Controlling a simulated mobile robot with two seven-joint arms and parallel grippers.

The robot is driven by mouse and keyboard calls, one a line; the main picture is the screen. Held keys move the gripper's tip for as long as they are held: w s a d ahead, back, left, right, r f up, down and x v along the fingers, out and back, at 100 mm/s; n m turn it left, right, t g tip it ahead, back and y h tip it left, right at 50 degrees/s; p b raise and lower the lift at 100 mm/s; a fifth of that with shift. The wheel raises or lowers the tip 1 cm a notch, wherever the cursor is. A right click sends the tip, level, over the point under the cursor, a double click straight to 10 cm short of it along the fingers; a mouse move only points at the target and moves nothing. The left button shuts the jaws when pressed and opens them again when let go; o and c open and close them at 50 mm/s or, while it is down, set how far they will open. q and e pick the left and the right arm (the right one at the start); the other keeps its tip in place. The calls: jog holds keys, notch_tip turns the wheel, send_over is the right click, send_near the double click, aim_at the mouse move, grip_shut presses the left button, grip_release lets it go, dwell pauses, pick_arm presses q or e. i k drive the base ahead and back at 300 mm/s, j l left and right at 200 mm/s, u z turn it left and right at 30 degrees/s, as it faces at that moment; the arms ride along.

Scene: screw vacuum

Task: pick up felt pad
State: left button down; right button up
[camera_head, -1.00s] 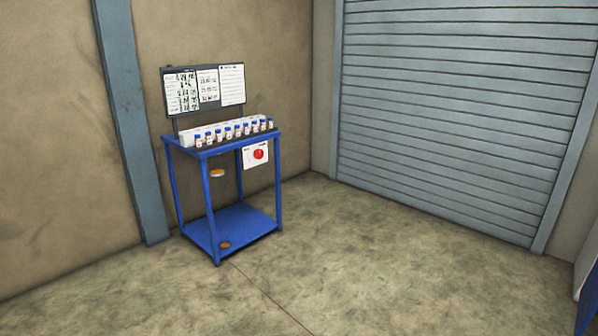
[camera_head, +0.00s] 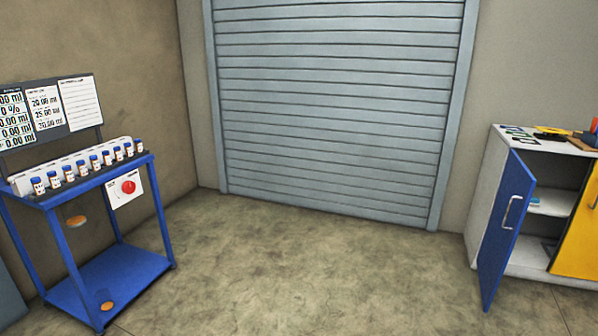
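I cannot make out a felt pad for sure in the head view. Several small dark flat pieces (camera_head: 517,133) lie on top of the white cabinet (camera_head: 488,185) at the right, too small to identify. Neither of my grippers shows in the head view.
A blue cart (camera_head: 125,265) with several small bottles (camera_head: 83,168) and a board (camera_head: 47,112) stands at the left. The cabinet's blue door (camera_head: 507,230) stands open into the room; a yellow door (camera_head: 578,240) is beside it. The floor (camera_head: 300,265) between is clear.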

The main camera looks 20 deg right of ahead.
aim_at(534, 201)
jog(key=i+l+z, duration=0.15)
jog(key=i+z, duration=0.95)
jog(key=z, duration=0.2)
jog(key=i+j+z, duration=0.25)
jog(key=z, duration=0.2)
jog(key=i+j+z, duration=0.4)
jog(key=i+l, duration=0.15)
jog(key=i, duration=0.3)
jog(key=i+l, duration=0.1)
jog(key=i, duration=0.35)
jog(key=i+l, duration=0.15)
jog(key=i, duration=0.3)
